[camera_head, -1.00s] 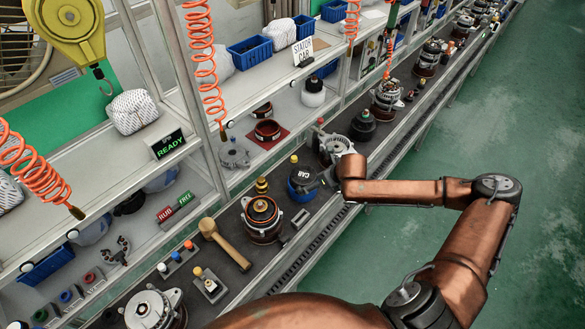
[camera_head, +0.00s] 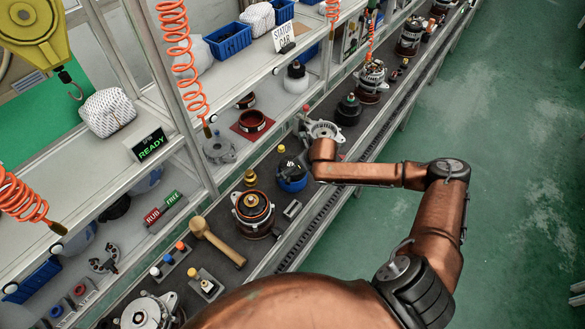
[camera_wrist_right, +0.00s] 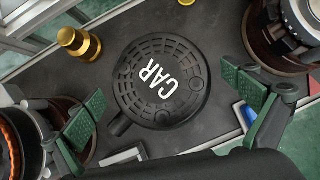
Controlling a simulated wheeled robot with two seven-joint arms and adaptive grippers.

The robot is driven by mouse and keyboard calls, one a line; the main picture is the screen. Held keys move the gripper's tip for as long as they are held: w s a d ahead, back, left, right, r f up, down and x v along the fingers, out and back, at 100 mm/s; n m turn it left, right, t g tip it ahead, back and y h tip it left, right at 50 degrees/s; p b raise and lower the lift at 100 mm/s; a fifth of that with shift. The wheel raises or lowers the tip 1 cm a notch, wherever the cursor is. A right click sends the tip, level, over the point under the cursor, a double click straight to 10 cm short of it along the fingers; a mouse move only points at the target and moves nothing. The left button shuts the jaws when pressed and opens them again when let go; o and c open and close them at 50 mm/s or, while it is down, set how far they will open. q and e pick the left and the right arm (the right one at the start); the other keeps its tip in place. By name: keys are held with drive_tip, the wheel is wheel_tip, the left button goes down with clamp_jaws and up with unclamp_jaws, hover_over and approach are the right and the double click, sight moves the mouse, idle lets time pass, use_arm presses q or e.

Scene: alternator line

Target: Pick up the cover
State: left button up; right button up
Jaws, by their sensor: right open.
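The cover (camera_wrist_right: 160,82) is a round black part with a slotted rim and white "CAR" lettering. It lies on the dark bench surface, with a short spout-like tab towards the lower left. In the head view the cover (camera_head: 290,166) shows just left of my right forearm, with blue at its lower side. My right gripper (camera_wrist_right: 165,102) is open in the right wrist view. Its two green finger pads stand either side of the cover, apart from it, with nothing between them in their hold. The head view hides these fingers behind my arm. My left gripper is not in view.
A brass stepped part (camera_wrist_right: 80,42) stands close to the cover. A copper-wound stator (camera_head: 252,210) and a wooden mallet (camera_head: 216,240) lie nearer on the bench. A metal housing (camera_head: 324,131) and a black part (camera_head: 348,110) stand beyond. The green floor is open at right.

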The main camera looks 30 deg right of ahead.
drive_tip(key=c, duration=1.2)
drive_tip(key=shift+c, duration=0.6)
